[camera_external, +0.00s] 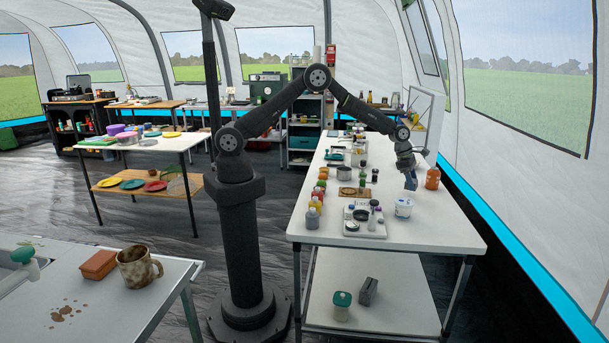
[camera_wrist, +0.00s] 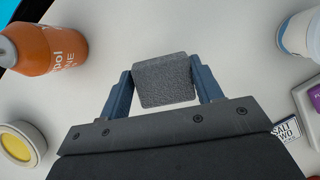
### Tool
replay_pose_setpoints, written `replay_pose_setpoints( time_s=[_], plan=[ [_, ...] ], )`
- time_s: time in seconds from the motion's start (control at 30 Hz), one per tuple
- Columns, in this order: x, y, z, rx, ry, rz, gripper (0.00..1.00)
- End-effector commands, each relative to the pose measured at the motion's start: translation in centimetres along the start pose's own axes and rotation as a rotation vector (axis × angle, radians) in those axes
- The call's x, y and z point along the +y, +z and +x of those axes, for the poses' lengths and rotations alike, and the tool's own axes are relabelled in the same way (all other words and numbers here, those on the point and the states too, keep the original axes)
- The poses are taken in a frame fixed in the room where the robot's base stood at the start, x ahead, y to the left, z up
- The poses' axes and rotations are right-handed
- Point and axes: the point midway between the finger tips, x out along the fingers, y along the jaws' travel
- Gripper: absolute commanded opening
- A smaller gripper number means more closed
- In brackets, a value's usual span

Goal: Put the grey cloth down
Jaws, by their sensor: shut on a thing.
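The grey cloth (camera_wrist: 164,80) shows in the wrist view as a small, blocky, textured grey piece. It sits between the two blue fingers of my gripper (camera_wrist: 165,84), which is shut on it. White tabletop surrounds it in that view. In the external view my gripper (camera_external: 410,181) points down over the right side of the long white table (camera_external: 340,226), between an orange bottle and a white tub. The cloth is too small there to make out. I cannot tell how far it is above the table or whether it touches.
The orange bottle (camera_wrist: 45,48) stands left of my gripper in the wrist view. A yellow-topped round jar (camera_wrist: 20,144) is lower left. The white tub (camera_external: 404,207) stands nearby. Spice jars (camera_external: 317,200) and trays crowd the table's left half. The near right tabletop is clear.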

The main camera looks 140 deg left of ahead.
Motion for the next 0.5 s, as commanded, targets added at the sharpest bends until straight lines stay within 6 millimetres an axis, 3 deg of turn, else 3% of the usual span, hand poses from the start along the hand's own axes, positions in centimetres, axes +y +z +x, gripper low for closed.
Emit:
replay_pose_setpoints(
  time_s=[0.23,0.5],
  plan=[
    [-0.1,-1.4,3.1,0.002,-0.002,0.001,0.38],
    [-0.1,-1.4,3.4,0.0,-0.001,0.001,0.38]
  ],
)
